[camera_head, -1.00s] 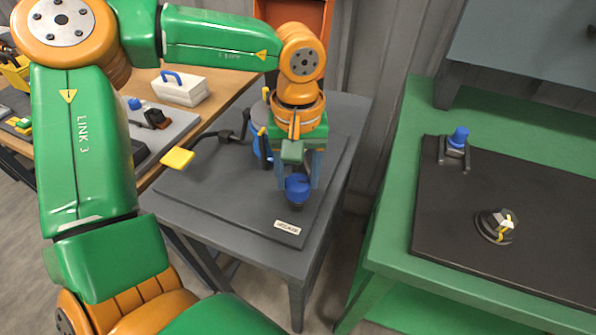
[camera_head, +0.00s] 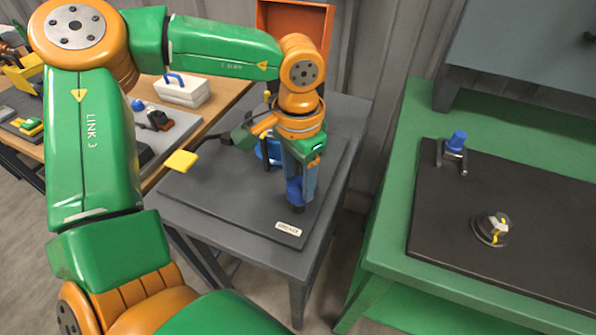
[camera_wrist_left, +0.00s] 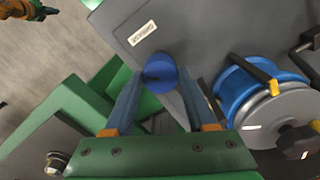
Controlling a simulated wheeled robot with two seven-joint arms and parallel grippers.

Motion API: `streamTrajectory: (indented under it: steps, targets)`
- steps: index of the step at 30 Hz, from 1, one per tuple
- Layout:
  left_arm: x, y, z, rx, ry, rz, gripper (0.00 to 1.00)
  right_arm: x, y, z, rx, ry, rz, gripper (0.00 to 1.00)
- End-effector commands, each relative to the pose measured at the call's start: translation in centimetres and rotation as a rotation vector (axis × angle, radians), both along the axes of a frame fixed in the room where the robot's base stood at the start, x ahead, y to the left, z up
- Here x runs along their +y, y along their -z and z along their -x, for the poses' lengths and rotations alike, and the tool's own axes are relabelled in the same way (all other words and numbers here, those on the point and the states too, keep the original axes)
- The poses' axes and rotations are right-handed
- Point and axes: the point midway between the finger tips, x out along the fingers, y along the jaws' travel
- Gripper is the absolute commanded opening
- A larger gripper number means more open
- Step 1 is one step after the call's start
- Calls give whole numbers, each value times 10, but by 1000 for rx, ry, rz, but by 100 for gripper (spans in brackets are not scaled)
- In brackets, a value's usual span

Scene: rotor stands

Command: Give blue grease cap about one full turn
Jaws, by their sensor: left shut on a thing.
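The blue grease cap (camera_head: 294,190) sits on a dark fitting near the front of the grey plate. It also shows in the left wrist view (camera_wrist_left: 160,72), between the fingertips. My left gripper (camera_head: 299,192) points down over the cap and is shut on it, with one finger on each side. In the head view the finger in front hides part of the cap. In the left wrist view, what appears to be my right gripper (camera_wrist_left: 42,12) shows small at the top left corner; its jaws are too small to read.
A blue reel (camera_wrist_left: 245,90) stands on the plate close behind the gripper. A lever with a yellow pad (camera_head: 181,161) reaches out to the left. A white label (camera_head: 289,228) lies before the cap.

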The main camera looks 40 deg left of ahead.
Motion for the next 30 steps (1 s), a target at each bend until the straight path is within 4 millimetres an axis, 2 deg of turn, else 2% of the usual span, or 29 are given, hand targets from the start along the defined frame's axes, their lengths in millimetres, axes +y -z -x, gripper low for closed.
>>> streamTrajectory:
  steps: [6,15,30]
  targets:
    - [0,-5,-2,-7,172,1,0,0,-14,0,0,0,0,0]
    - [-1,-5,-1,-7,334,1,0,0,-33,0,0,0,0,0]
    - [-1,-2,-2,-10,406,0,0,0,-40,0,0,0,0,0]
